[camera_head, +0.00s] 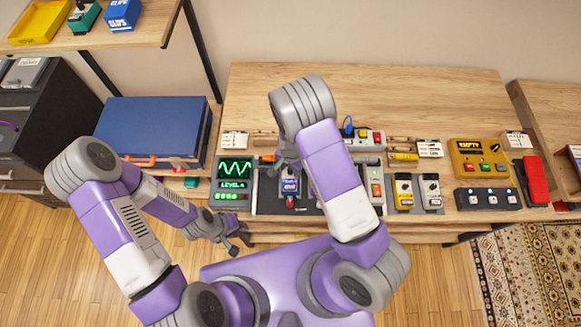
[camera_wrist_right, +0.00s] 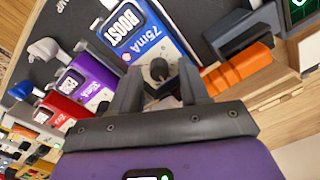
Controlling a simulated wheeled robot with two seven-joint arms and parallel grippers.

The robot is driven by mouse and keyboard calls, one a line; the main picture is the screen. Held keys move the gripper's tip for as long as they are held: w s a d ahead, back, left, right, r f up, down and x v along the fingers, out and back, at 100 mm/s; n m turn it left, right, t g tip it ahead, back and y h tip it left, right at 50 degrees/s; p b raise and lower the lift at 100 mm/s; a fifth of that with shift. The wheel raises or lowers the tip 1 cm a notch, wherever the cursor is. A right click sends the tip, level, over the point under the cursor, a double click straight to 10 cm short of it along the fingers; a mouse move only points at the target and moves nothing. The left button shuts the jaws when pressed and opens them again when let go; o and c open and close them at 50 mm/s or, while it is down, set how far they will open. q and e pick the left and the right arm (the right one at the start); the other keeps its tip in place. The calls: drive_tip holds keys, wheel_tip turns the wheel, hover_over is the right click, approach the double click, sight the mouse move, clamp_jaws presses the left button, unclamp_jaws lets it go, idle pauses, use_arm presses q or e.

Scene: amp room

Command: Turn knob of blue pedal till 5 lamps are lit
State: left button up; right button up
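The blue pedal (camera_head: 289,185) stands on the dark board on the bench, below my right gripper (camera_head: 284,162). The fingers are apart, with a gap around the knob; contact cannot be told. A green screen (camera_head: 233,180) left of the board shows a wave and a level line; small lights below it are too small to count. My left gripper (camera_head: 238,238) is empty, low in front of the bench, fingers apart.
Purple (camera_wrist_right: 92,82) and red (camera_wrist_right: 62,108) pedals stand beside the blue one. An orange part (camera_wrist_right: 238,68) lies close on its other side. Yellow and grey pedals (camera_head: 404,190) are further right. A blue case (camera_head: 150,125) is at left.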

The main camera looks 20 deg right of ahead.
wheel_tip(320, 180, up, 8)
drive_tip(key=shift+s+f+p, duration=0.1)
drive_tip(key=shift+f+p, duration=0.1)
drive_tip(key=shift+p, duration=0.1)
idle(0.3)
